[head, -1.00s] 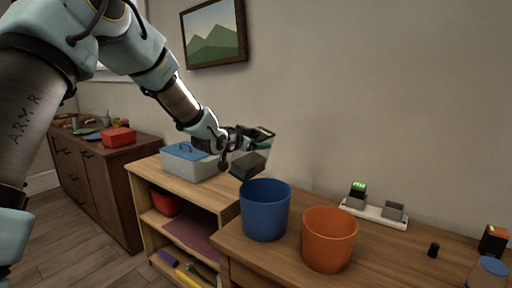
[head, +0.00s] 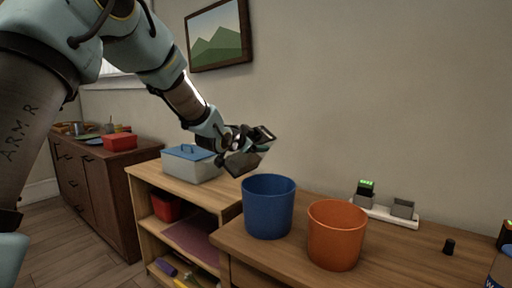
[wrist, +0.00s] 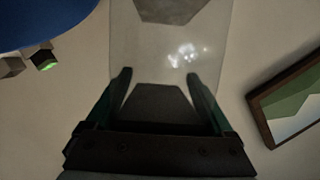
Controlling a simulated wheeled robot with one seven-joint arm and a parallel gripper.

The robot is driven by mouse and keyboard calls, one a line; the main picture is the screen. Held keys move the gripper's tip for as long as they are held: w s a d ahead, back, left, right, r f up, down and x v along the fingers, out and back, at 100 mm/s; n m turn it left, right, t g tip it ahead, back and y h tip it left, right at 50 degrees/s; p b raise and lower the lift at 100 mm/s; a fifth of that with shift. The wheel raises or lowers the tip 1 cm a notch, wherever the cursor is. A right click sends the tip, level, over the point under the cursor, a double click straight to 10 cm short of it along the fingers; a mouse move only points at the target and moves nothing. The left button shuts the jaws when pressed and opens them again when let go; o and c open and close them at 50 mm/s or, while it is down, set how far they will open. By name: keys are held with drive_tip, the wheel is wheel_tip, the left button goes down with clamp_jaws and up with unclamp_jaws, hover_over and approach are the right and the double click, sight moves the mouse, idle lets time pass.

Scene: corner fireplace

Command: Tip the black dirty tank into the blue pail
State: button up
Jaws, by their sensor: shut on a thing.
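The dirty tank (head: 247,162) is a see-through box with dark grime inside and a dark end. It hangs tilted in the air, above and slightly left of the blue pail's rim. My gripper (head: 243,143) is shut on the tank. In the wrist view, the fingers of my gripper (wrist: 160,84) lie on both sides of the clear tank (wrist: 165,50), with dark patches showing in it. The blue pail (head: 268,212) stands upright on the wooden desk; its inner bottom is hidden. Part of the blue pail (wrist: 40,22) fills the wrist view's upper left corner.
An orange bucket (head: 335,238) stands close to the right of the blue pail. A charger with a green light (head: 390,214) is behind it. A grey box with a blue lid (head: 190,165) sits on the shelf unit at left. A framed picture (head: 218,36) hangs on the wall.

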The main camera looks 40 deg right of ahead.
sight(251, 166)
drive_tip(key=shift+w+a+f+m+t+b, duration=0.2)
drive_tip(key=shift+f+m+b, duration=0.35)
drive_tip(key=shift+b, duration=1.25)
drive_tip(key=shift+w+d+f+m+t+b, duration=0.2)
drive_tip(key=shift+f+m+b, duration=0.35)
drive_tip(key=shift+b, duration=1.2)
drive_tip(key=shift+w+a+f+m+t+b, duration=0.1)
drive_tip(key=shift+f+m+t+b, duration=0.45)
drive_tip(key=shift+b, duration=1.25)
drive_tip(key=shift+f+b, duration=0.2)
drive_tip(key=shift+b, duration=0.6)
drive_tip(key=shift+w+a+f+m+h+b, duration=0.15)
drive_tip(key=shift+m+b, duration=0.35)
drive_tip(key=shift+b, duration=0.85)
drive_tip(key=shift+w+d+f+m+h+b, duration=0.15)
drive_tip(key=shift+m+b, duration=0.3)
drive_tip(key=shift+b, duration=0.9)
drive_tip(key=shift+a+f+m+t+b, duration=0.15)
drive_tip(key=shift+f+m+t+b, duration=0.35)
drive_tip(key=shift+b, duration=2.1)
